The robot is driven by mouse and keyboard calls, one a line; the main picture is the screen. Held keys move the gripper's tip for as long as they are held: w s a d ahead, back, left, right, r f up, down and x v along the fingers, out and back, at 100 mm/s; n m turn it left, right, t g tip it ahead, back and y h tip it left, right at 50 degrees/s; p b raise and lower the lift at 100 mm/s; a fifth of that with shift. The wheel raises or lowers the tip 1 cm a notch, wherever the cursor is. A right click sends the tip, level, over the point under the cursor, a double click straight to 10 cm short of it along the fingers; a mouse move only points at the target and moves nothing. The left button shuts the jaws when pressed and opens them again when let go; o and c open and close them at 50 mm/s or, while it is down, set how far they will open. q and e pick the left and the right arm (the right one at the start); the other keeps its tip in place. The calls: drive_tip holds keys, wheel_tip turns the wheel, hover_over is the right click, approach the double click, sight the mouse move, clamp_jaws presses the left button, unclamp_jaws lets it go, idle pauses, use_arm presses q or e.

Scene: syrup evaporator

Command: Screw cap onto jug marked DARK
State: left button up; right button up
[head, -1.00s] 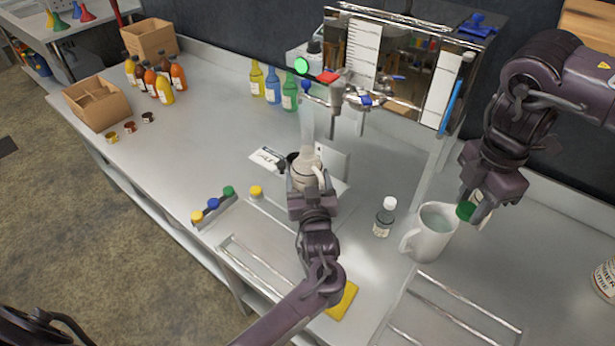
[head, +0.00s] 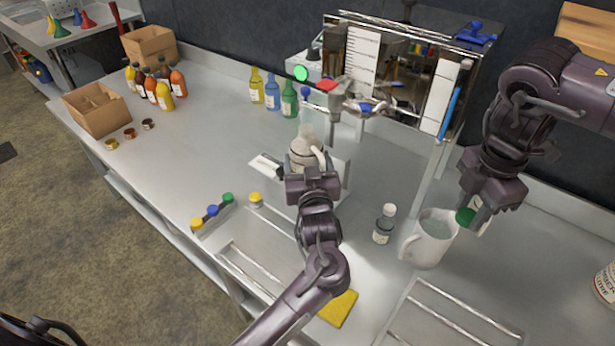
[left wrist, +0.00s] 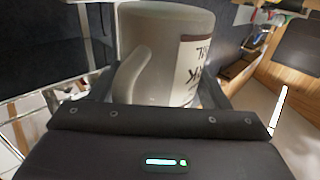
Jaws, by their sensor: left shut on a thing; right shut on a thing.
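A cream jug (head: 303,151) with a looped handle stands upright at my left gripper (head: 310,172), which is shut on it below the evaporator's front. In the left wrist view the jug (left wrist: 160,50) fills the middle, and its label (left wrist: 195,70) shows letters that look like "RK"; the rest is turned away. The top of the jug is partly hidden in both views. My right gripper (head: 474,212) is shut on a small green thing (head: 465,216), possibly a cap, above and right of a white pitcher. A rack of yellow, blue and green caps (head: 212,210) lies on the counter.
The white pitcher (head: 432,240) holds clear liquid; a small white-capped bottle (head: 384,225) stands left of it. The shiny evaporator (head: 400,65) with its taps stands behind the jug. The left counter has free room.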

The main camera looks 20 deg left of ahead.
use_arm(q)
drive_tip(key=shift+r, duration=1.2)
